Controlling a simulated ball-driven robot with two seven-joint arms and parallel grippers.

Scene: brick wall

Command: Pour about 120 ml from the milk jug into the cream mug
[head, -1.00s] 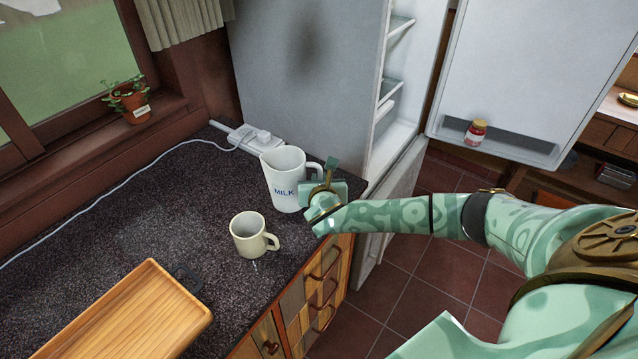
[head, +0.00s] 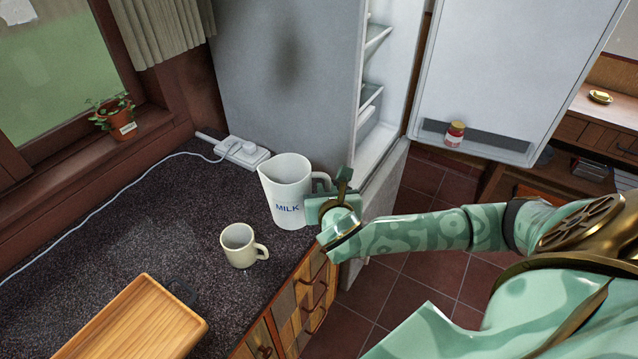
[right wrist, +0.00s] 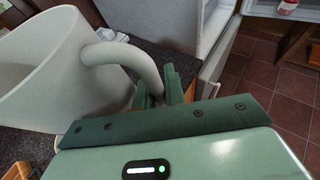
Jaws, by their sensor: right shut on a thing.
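The white milk jug (head: 285,190), marked MILK, is roughly upright behind and to the right of the cream mug in the head view. It looks raised a little above the dark counter, though its base gap is hard to see. My right gripper (head: 325,194) is shut on the jug's handle, at its right side. The right wrist view shows the fingers (right wrist: 160,92) around the jug's handle (right wrist: 125,58). The cream mug (head: 239,249) stands upright on the counter, handle to the right. The milk level is not visible. My left gripper is not in view.
A wooden tray (head: 135,325) lies at the front left of the counter (head: 150,220). A white power strip (head: 240,150) and cable lie at the back. The open fridge (head: 290,70) stands behind. The counter's right edge is close to the mug and jug.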

